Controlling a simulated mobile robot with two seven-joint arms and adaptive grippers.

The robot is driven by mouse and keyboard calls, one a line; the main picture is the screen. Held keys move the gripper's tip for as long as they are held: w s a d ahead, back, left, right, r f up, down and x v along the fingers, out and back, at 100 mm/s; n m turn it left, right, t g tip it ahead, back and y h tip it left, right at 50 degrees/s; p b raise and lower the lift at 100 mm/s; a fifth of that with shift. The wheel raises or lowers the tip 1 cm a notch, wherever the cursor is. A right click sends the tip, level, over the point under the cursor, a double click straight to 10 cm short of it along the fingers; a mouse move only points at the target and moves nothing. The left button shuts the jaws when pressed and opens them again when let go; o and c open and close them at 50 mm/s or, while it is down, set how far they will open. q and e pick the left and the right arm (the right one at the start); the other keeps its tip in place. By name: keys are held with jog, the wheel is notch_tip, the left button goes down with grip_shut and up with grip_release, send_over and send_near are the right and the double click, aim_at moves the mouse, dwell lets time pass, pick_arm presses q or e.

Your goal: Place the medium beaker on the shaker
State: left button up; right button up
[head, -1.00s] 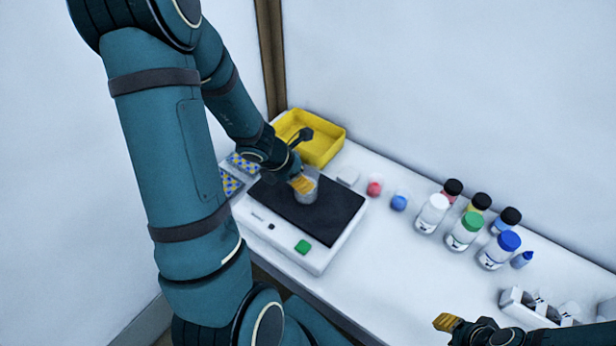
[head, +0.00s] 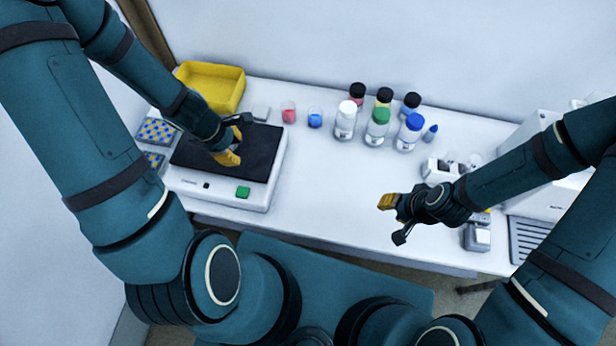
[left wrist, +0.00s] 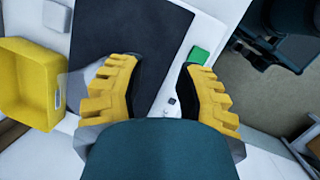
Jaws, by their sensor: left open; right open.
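The shaker (head: 222,196) is a white box with a black top pad and a green button, at the left of the table in the head view. In the left wrist view its dark pad (left wrist: 130,30) lies beyond my fingers. My left gripper (head: 230,150) is open over the pad; both yellow fingers show apart in the left wrist view (left wrist: 163,88). A faint clear shape, perhaps the medium beaker (left wrist: 77,82), shows beside the left-hand finger there, partly hidden. I cannot make out the beaker in the head view. My right gripper (head: 394,216) is open and empty over the front of the table.
A yellow bin (head: 212,82) stands behind the shaker. Small red (head: 288,113) and blue (head: 315,118) vessels and several capped bottles (head: 379,127) stand along the back. A white rack (head: 436,172) and machine are at the right. The middle front of the table is clear.

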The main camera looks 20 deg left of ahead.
pick_arm(q)
jog(key=d+f+m+h, duration=0.1)
jog(key=d+f+m, duration=0.3)
jog(key=d+m, duration=0.6)
jog(key=d+f+m, duration=0.3)
jog(key=d+m, duration=0.6)
jog(key=d, duration=0.1)
jog(key=shift+w+d+f+m+h, duration=0.2)
jog(key=shift+f+m+h, duration=0.15)
jog(key=shift+m+h, duration=0.05)
pick_arm(e)
jog(key=shift+f, duration=0.1)
